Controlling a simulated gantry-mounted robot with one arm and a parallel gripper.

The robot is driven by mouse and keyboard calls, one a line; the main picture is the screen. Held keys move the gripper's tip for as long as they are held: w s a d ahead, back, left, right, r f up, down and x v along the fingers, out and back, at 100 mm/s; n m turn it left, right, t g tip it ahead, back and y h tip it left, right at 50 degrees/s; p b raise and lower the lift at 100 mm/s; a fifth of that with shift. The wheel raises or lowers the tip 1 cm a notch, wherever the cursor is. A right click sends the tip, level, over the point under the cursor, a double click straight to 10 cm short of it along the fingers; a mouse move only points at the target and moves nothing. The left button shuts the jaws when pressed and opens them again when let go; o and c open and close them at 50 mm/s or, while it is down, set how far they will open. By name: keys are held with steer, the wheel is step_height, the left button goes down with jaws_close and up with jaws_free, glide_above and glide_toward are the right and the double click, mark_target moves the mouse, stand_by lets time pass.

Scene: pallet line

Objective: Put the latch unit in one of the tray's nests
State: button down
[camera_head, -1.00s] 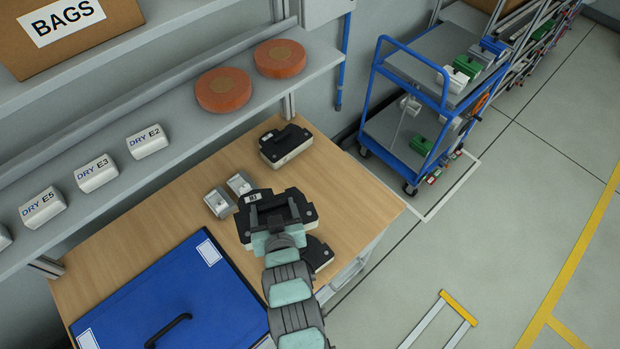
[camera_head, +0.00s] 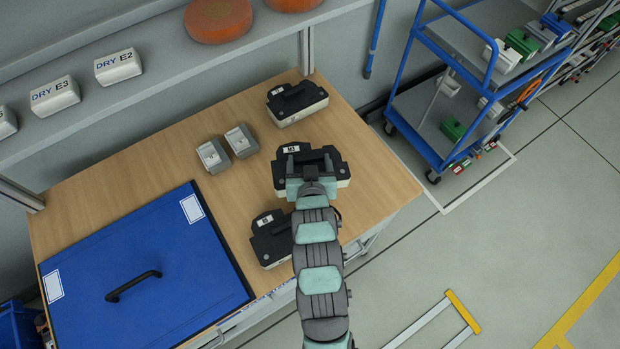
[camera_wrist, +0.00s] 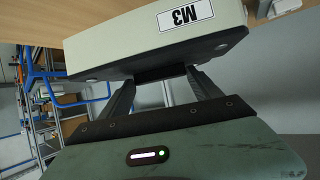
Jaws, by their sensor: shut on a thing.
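My gripper (camera_head: 311,172) is shut on the dark top part of a black-and-cream unit marked M3 (camera_head: 335,158), over the right part of the bench. In the wrist view the unit's cream body (camera_wrist: 110,40) fills the top, between and beyond my fingers (camera_wrist: 165,90). I cannot tell how far it is above the bench. Two similar units stand on the bench: one at the back (camera_head: 297,104), one at the front (camera_head: 268,238), partly behind my arm. No label says latch unit. A blue panel with a black handle (camera_head: 135,285) lies at left; no open nests show.
Two small grey blocks (camera_head: 213,156) (camera_head: 241,141) sit between the blue panel and my gripper. A shelf (camera_head: 150,110) with white DRY boxes and orange discs runs above the bench (camera_head: 150,150). A blue trolley (camera_head: 440,95) stands to the right. Bare bench lies around the grey blocks.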

step_height(320, 180, down, 8)
steer(key=shift+f, duration=0.25)
steer(key=shift+w, duration=0.1)
steer(key=shift+f, duration=0.2)
steer(key=shift+c, duration=0.6)
jaws_free()
